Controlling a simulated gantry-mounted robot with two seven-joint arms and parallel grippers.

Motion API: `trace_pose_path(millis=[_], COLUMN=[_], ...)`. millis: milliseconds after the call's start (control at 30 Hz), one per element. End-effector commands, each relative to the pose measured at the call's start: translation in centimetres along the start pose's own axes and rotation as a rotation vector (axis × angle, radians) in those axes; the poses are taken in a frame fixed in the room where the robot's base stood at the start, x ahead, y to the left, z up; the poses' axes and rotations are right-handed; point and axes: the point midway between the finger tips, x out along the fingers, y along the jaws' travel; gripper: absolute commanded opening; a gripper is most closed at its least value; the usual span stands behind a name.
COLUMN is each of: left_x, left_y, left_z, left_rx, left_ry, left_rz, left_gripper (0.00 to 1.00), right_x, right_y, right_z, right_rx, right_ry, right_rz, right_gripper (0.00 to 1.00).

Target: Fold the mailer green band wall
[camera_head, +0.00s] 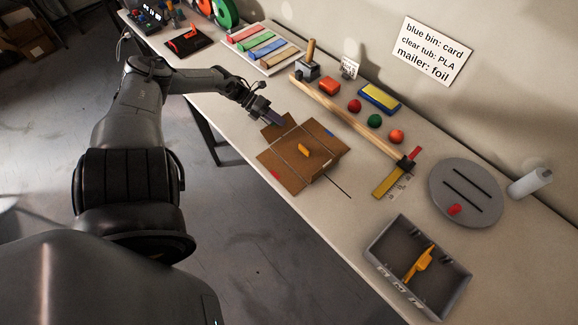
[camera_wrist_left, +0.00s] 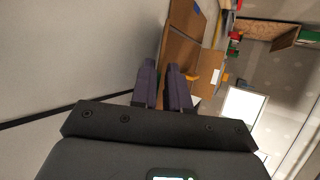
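The mailer (camera_head: 325,146) is a brown cardboard sheet with crease lines, lying on the bench with flaps spread. An orange piece (camera_head: 304,150) lies on its middle, and a red mark (camera_head: 275,174) shows on its left corner. I cannot make out a green band on any wall. My left gripper (camera_head: 273,117) is at the mailer's upper-left flap; contact is unclear. In the left wrist view, its two dark fingers (camera_wrist_left: 163,72) stand apart with a gap, and the mailer's cardboard (camera_wrist_left: 180,52) is just beyond their tips. My right gripper is not in view.
A long wooden bar (camera_head: 350,112) lies behind the mailer, with a yellow square (camera_head: 391,181) by its end. A grey tray (camera_head: 380,252) holding an orange tool and a round grey plate (camera_head: 466,193) are to the right. Colored strips (camera_head: 262,44) lie behind my left gripper.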

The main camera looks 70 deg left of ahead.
Motion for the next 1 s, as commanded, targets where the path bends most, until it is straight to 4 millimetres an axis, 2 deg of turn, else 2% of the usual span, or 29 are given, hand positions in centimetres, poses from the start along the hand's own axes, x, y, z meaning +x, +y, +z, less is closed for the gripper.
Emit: trace_pose_path(millis=[100, 533, 900, 1000], left_x=[-2.5, -11.1, -7.5, -6.0], left_y=[-0.2, -0.1, -6.4, -7.7], left_z=[0.0, 0.1, 2.4, 1.8], left_rx=[-0.003, -0.001, 0.056, 0.051], left_ry=[0.001, 0.000, 0.050, 0.084], left_rz=[0.005, 0.002, -0.097, -0.113], left_gripper=[0.15, 0.15, 0.15, 0.15], right_x=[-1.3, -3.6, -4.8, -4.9], right_y=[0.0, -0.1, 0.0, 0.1], right_z=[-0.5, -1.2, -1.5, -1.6], right_rx=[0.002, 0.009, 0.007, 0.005], right_ry=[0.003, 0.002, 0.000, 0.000], right_rz=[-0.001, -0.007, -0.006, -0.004], right_gripper=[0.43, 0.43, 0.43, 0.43])
